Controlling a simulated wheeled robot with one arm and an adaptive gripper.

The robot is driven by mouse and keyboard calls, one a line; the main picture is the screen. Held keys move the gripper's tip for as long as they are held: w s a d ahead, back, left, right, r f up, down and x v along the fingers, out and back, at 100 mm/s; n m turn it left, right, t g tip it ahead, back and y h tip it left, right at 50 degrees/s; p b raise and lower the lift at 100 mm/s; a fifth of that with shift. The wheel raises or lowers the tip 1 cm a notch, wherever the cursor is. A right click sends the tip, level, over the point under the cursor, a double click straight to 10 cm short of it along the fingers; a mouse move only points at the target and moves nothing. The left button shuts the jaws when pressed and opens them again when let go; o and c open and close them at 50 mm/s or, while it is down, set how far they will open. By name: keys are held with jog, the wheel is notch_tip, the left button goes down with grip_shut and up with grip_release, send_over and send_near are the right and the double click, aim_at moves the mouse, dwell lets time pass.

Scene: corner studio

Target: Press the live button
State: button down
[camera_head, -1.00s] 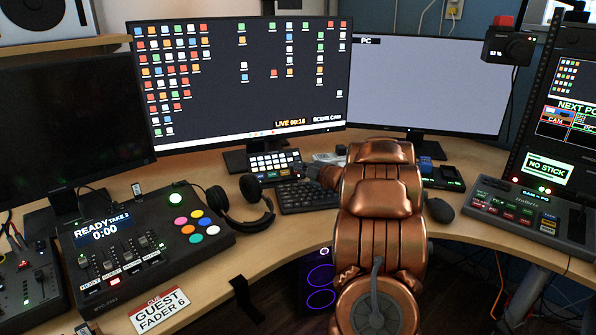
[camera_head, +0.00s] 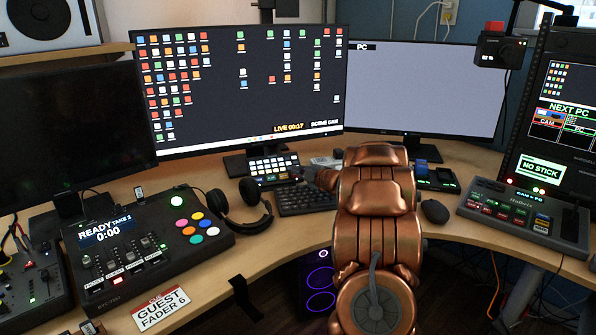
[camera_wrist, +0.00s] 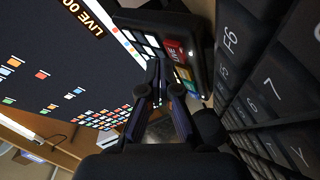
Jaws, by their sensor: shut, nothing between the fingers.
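The live button (camera_wrist: 174,51) is red with white lettering and sits on the dark button pad (camera_wrist: 145,20), beside lit white keys, in the wrist view. The pad also stands in front of the large monitor in the head view (camera_head: 252,167), where I cannot make out the red button near my arm. My gripper (camera_wrist: 164,78) is shut and empty, its fingertips close to the pad's face near the live button. I cannot tell whether they touch it. In the head view my gripper (camera_head: 302,174) is at the pad's right end, partly hidden by my arm.
The keyboard (camera_head: 293,200) lies close by my gripper. Headphones (camera_head: 247,207) lie left of it, and a mouse (camera_head: 435,211) right of my arm. The large monitor (camera_head: 240,85) reads "LIVE 00:17". A switcher panel (camera_head: 525,212) is at the right.

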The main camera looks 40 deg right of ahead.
aim_at(293, 179)
jog(key=f, duration=0.3)
jog(key=shift+s+a+f+m+g, duration=0.15)
jog(key=shift+a+f+m+g, duration=0.05)
jog(key=shift+a+m+g, duration=0.1)
jog(key=shift+s+r+p, duration=0.15)
jog(key=shift+r+p, duration=0.1)
jog(key=shift+p, duration=0.2)
jog(key=r, duration=0.1)
jog(key=s+r+p, duration=0.1)
jog(key=r, duration=0.1)
jog(key=s+r, duration=0.1)
jog(key=r, duration=0.1)
jog(key=shift+s+a+r+p, duration=0.1)
jog(key=shift+s+a+p, duration=0.15)
jog(key=shift+a+p, duration=0.15)
jog(key=shift+s+a+r, duration=0.1)
jog(key=shift+s+r, duration=0.05)
jog(key=shift+r, duration=0.35)
